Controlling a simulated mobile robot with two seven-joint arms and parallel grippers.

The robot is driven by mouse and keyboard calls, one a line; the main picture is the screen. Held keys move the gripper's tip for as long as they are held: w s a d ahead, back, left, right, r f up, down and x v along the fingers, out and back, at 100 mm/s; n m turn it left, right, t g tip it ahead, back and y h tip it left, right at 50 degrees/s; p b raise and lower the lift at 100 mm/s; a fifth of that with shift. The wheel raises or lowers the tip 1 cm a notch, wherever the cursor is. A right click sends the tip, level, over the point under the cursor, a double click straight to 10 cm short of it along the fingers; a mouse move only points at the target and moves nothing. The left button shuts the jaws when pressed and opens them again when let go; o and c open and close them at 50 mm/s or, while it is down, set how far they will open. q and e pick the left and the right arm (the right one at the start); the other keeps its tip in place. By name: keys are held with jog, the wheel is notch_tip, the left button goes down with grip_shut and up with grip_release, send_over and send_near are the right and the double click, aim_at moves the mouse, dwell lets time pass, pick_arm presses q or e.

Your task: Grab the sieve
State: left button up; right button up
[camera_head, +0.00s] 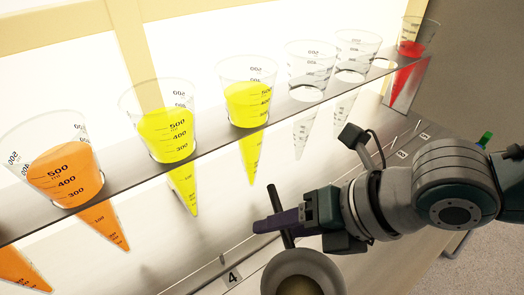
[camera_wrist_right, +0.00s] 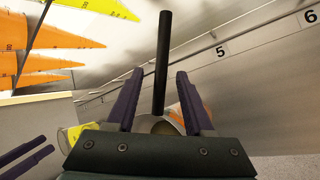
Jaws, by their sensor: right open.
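The sieve has a grey round bowl (camera_head: 275,272) at the bottom edge of the head view and a black handle that sticks up from it. In the right wrist view the sieve's black handle (camera_wrist_right: 163,50) stands between the fingers. My right gripper (camera_head: 268,222) is open around the handle; it also shows in the wrist view (camera_wrist_right: 160,78). A gap shows on both sides of the handle. The bowl is partly hidden by the gripper body in the wrist view. Purple fingers of my left gripper (camera_wrist_right: 28,155) show at that view's lower left.
A metal shelf (camera_head: 213,142) holds several cone-shaped cups with orange, yellow and red juice, and some empty ones, just beyond my right arm. A thin rail (camera_wrist_right: 205,50) and number labels, including a 5 (camera_wrist_right: 221,50), run below the shelf.

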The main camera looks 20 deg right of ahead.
grip_shut()
dwell(0.4)
dwell(1.0)
